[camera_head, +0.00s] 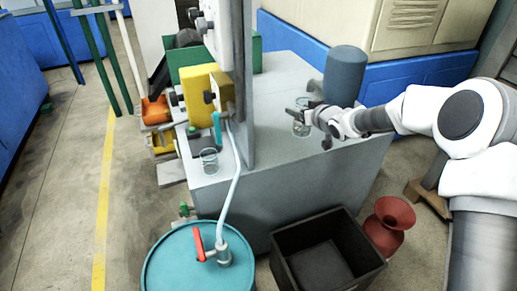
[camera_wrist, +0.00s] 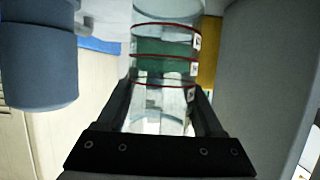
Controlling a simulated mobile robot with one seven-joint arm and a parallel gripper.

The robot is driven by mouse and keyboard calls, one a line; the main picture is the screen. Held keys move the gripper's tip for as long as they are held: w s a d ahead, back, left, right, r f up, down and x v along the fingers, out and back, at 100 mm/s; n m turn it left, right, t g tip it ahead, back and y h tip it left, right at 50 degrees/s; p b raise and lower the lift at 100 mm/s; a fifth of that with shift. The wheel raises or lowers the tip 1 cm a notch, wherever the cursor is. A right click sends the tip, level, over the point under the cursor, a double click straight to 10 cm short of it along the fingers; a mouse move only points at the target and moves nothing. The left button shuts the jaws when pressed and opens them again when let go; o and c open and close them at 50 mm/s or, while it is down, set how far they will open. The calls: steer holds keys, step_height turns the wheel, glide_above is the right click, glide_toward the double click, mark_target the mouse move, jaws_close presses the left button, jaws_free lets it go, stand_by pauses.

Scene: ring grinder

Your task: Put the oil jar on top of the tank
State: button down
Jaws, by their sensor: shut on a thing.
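My gripper (camera_head: 307,112) is shut on a clear glass jar (camera_head: 301,129), likely the oil jar, over the right part of a large grey box (camera_head: 240,198) with a flat top. The wrist view shows the jar (camera_wrist: 164,70) upright between both fingers (camera_wrist: 166,112), with thin red bands and a dark green stretch seen through or behind the glass. I cannot tell whether the jar's base touches the grey top. A second clear glass jar (camera_head: 209,161) stands at the left of that top. The pictures do not label the tank; the grey box seems to be it.
A blue-grey cylinder (camera_head: 344,76) stands close behind my gripper; it shows at left in the wrist view (camera_wrist: 38,55). A grey post (camera_head: 240,80) and a pale hose (camera_head: 233,185) lie left. A teal drum (camera_head: 180,265), black bin (camera_head: 326,255) and red vessel (camera_head: 390,225) stand in front.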

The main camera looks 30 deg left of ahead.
steer(key=shift+s+a+f+b, duration=0.8)
steer(key=shift+a+f+b, duration=0.4)
steer(key=shift+a+f, duration=0.65)
steer(key=shift+s+a+f+b, duration=0.85)
steer(key=shift+a+f+b, duration=0.4)
steer(key=shift+a+f, duration=0.6)
steer(key=shift+s+a+f+b, duration=0.8)
steer(key=shift+a+f+b, duration=0.4)
steer(key=shift+a+f, duration=0.65)
steer(key=shift+f, duration=0.2)
steer(key=shift+c, duration=1.5)
jaws_free()
steer(key=shift+r, duration=0.1)
steer(key=shift+r, duration=0.3)
steer(key=p+v, duration=0.3)
steer(key=v, duration=0.9)
